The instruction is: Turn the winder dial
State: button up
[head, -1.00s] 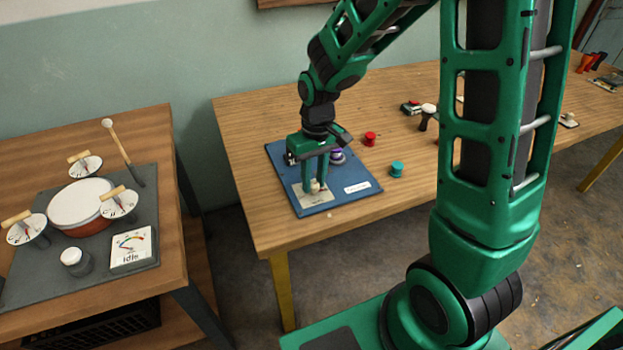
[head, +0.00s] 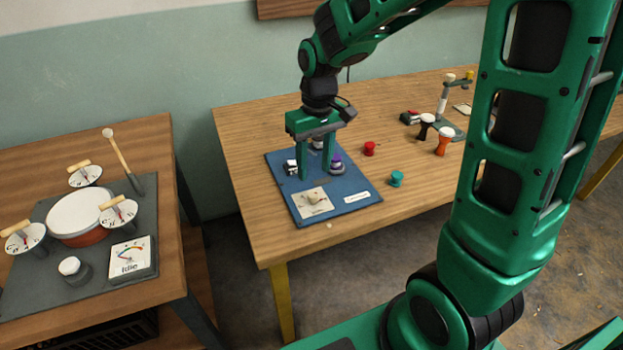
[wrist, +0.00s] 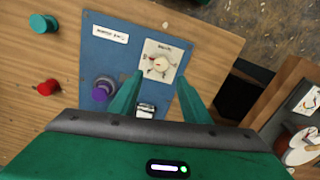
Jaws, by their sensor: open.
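The winder panel is a blue board (head: 345,211) on the wooden table. Its dial, a cream knob (head: 313,198) on a white square plate, sits at the board's near left corner. The dial also shows in the wrist view (wrist: 160,63), on its plate just beyond the fingertips. My gripper (head: 316,176) is open and empty above the board, on the far side of the dial and apart from it. In the wrist view, my gripper (wrist: 160,83) has its two green fingers apart with nothing between them. The dial's marks are too small to read.
A purple knob (wrist: 102,90) and a small silver-and-black part (wrist: 146,110) are on the board near the fingers. Red (head: 370,148) and teal (head: 397,178) pieces stand to the right. A bench with a drum (head: 78,217) stands at left, across a gap.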

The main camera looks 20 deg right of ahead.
jog(key=shift+r, duration=1.4)
jog(key=shift+d, duration=0.1)
jog(key=s+d+r+m, duration=0.1)
jog(key=s+d+m, duration=0.3)
jog(key=s+d, duration=0.4)
jog(key=s+d+r+m, duration=0.1)
jog(key=s+d+m, duration=0.3)
jog(key=s, duration=1.2)
jog(key=d, duration=0.4)
jog(key=shift+s+d+r, duration=0.15)
jog(key=shift+d+r, duration=0.1)
jog(key=shift+d, duration=0.15)
jog(key=shift+w+f, duration=0.25)
jog(key=shift+w, duration=0.4)
